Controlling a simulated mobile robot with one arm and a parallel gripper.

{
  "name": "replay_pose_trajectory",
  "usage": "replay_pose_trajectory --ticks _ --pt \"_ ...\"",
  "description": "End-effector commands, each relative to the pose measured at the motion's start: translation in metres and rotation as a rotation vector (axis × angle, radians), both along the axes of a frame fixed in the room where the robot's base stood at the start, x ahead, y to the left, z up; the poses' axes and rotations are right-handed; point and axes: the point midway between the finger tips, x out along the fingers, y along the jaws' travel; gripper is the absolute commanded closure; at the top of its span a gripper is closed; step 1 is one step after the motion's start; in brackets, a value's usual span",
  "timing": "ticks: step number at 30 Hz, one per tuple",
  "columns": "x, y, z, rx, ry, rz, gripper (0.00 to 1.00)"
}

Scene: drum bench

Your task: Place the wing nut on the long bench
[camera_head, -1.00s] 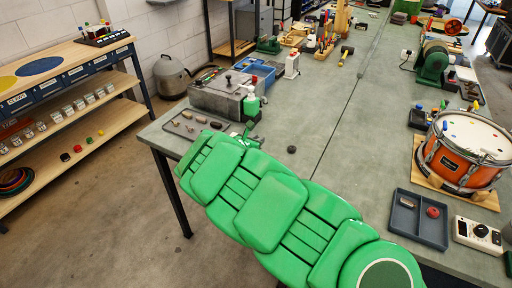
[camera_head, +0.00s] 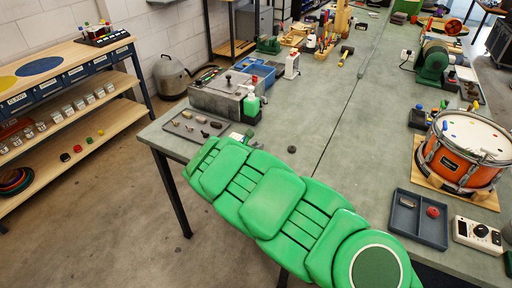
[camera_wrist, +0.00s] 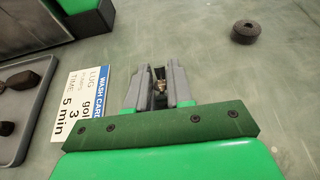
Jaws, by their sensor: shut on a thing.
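My gripper (camera_wrist: 158,84) shows in the wrist view, its two grey fingers close together over the long bench (camera_wrist: 215,70). It is shut on a small brass-coloured piece, seemingly the wing nut (camera_wrist: 159,86); only a little of it shows between the fingers, so its shape is hard to tell. How far it is above the bench top I cannot tell. In the head view the long bench (camera_head: 315,105) runs away to the back, and my green arm reaches over its near left corner. My gripper and the piece are hidden there.
A printed wash card (camera_wrist: 84,105) lies left of my gripper. A tray (camera_wrist: 42,92) with several dark pieces is farther left. A dark round puck (camera_wrist: 246,31) lies at upper right. The bench middle is clear.

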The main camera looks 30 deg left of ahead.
Motion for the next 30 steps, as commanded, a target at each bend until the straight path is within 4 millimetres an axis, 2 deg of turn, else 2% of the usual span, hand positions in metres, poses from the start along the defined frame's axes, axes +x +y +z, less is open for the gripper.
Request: replay_pose_trajectory --ticks 2,3,8,20,30 --pt "0.0 0.0 -0.002 0.0 0.0 -0.001 1.0" --pt "0.0 0.0 -0.002 0.0 0.0 0.0 0.76" --pt "0.0 0.0 -0.002 0.0 0.0 0.0 0.54" --pt "-0.002 0.0 0.002 -0.001 0.0 0.001 0.54" --pt "-0.042 0.002 0.019 -0.001 -0.002 0.004 0.54"
